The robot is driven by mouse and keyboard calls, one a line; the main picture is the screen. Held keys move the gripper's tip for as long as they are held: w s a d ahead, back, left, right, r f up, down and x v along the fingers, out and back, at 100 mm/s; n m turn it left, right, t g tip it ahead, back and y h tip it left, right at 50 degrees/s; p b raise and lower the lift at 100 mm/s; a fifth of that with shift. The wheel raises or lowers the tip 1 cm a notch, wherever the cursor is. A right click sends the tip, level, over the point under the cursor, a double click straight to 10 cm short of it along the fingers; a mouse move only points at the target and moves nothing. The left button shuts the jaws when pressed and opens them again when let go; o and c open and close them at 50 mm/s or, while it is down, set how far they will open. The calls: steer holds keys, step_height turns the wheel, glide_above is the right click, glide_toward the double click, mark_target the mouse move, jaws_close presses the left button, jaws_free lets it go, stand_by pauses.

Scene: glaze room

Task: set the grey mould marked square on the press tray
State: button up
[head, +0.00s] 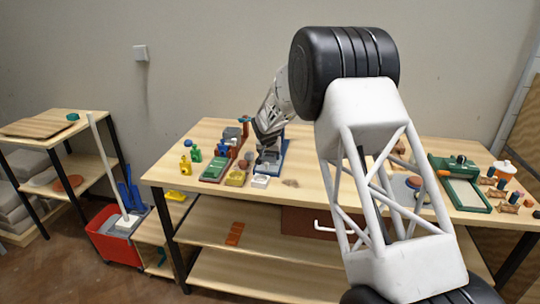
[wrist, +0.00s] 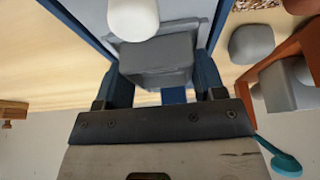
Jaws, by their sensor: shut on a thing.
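My gripper (wrist: 163,82) is shut on a grey block-like mould (wrist: 157,62), with a dark blue finger on each side of it. I see no square mark on its visible faces. Behind the mould in the wrist view lies a grey surface with blue edges, the blue tray (wrist: 82,28), which I take for the press tray. The mould is over this tray; I cannot tell whether it touches. In the head view my gripper (head: 267,143) is low over the blue tray (head: 282,158), and the mould is hidden there.
A white rounded thing (wrist: 133,17) shows just beyond the mould. An orange-red stand (wrist: 290,48) and another grey block (wrist: 288,88) are close on the right in the wrist view. A green tray (head: 214,169), yellow mould (head: 235,179) and white mould (head: 260,182) stand near the blue tray.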

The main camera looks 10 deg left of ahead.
steer(key=shift+f, duration=0.35)
steer(key=shift+s+f, duration=0.15)
steer(key=shift+f, duration=0.25)
steer(key=o, duration=0.6)
steer(key=shift+f, duration=0.15)
steer(key=o, duration=0.3)
steer(key=shift+s+f, duration=0.15)
steer(key=shift+f, duration=0.05)
steer(key=shift+o, duration=0.2)
steer(key=shift+s+r, duration=0.1)
steer(key=shift+r, duration=0.85)
steer(key=shift+o, duration=0.4)
steer(key=w+v, duration=0.1)
steer(key=v, duration=1.1)
steer(key=shift+r, duration=0.3)
steer(key=shift+s, duration=0.1)
